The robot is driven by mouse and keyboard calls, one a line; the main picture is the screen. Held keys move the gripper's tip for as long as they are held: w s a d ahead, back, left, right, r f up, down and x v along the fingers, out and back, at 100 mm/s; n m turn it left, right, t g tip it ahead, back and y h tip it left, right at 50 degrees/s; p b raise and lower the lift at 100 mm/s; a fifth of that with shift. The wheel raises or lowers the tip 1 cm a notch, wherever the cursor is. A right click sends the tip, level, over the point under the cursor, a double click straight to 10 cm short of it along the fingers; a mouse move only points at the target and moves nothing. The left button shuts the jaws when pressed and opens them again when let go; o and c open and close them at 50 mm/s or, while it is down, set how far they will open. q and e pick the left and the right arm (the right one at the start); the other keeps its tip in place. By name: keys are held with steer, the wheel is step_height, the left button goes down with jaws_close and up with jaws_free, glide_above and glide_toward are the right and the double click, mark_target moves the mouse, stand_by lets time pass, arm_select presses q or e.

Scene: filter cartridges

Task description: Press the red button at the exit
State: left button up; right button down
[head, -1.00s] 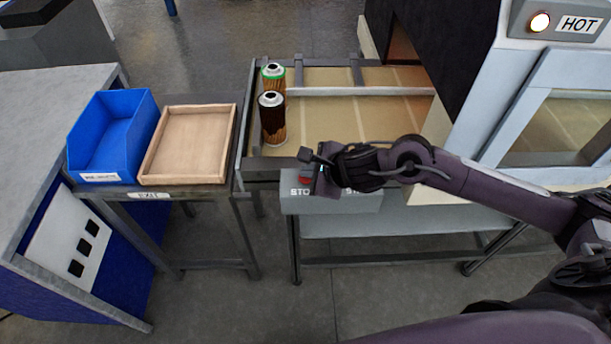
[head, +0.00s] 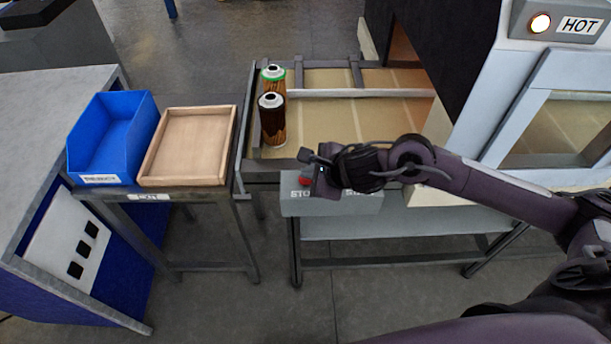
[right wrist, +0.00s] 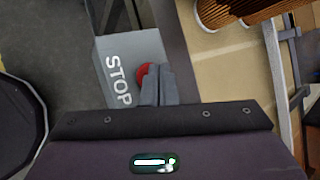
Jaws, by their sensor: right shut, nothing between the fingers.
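The red button (head: 305,181) sits on a grey box (head: 290,205) marked STOP, fixed at the front edge of the conveyor's exit end. My right gripper (head: 312,165) is over the box, beside the button, and partly covers it in the head view. In the right wrist view the shut, empty fingertips (right wrist: 158,80) overlap the right part of the red button (right wrist: 142,75); whether they touch it I cannot tell. The second label on the box is mostly hidden behind my gripper. My left gripper is not in view.
Two filter cartridges (head: 272,120) stand at the conveyor's (head: 340,125) left end. Left of it, a table marked EXIT (head: 150,196) carries a wooden tray (head: 148,182) and a blue REJECT bin (head: 140,140). A machine with a lit HOT lamp (head: 540,22) stands right.

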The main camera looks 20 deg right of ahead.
mark_target(310, 181)
steer(key=shift+r, duration=0.55)
steer(key=shift+r+p, duration=1.75)
steer(key=shift+r, duration=0.8)
